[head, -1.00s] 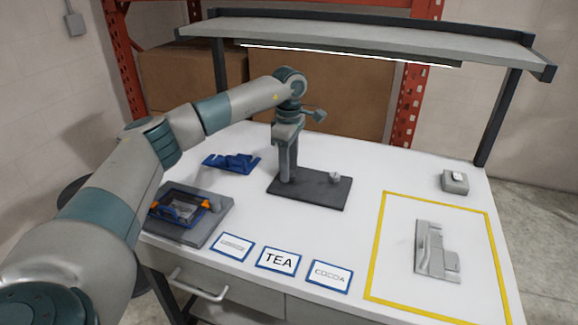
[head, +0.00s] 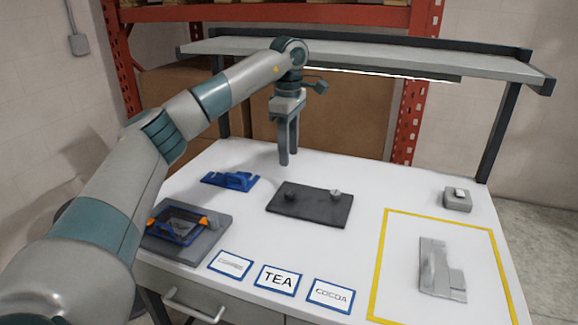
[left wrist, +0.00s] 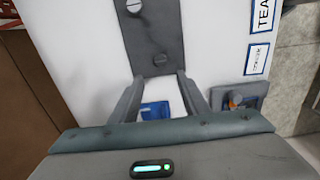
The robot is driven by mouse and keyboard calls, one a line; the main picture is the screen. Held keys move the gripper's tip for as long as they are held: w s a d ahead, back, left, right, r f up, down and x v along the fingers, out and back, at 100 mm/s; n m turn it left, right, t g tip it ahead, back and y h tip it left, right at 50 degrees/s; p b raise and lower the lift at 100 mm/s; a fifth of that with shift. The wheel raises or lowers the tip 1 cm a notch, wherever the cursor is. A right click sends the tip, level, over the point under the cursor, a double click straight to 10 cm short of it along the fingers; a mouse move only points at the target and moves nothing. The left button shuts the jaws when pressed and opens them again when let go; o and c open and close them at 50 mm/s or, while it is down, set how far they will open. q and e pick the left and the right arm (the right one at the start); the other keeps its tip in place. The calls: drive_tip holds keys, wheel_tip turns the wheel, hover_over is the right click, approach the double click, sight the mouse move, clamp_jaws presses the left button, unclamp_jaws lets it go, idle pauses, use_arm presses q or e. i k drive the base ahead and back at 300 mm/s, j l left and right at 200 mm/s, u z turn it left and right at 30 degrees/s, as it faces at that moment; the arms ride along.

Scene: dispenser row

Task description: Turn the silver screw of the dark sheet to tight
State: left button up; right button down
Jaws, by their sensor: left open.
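The dark sheet (head: 308,210) lies flat on the white table and also shows in the left wrist view (left wrist: 150,32). A lighter silver-looking screw (head: 335,195) stands near its right end; in the left wrist view it is at the top edge (left wrist: 134,6). A darker grey screw (head: 281,189) is near the left end, and its slotted head shows in the left wrist view (left wrist: 159,59). My left gripper (head: 284,162) points down, open and empty, above the sheet's left end, apart from it. Its fingers (left wrist: 161,76) flank the darker screw's side.
A blue holder (head: 230,181) and a grey block with a blue-orange frame (head: 185,240) stand left. Label cards (head: 277,280) lie in front. A grey bracket (head: 440,270) lies inside the yellow outline; a small grey box (head: 457,199) is behind it. A shelf (head: 370,55) overhangs the back.

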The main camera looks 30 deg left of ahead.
sight(335, 194)
drive_tip(key=u, duration=0.75)
drive_tip(key=j+z, duration=0.3)
drive_tip(key=j, duration=0.35)
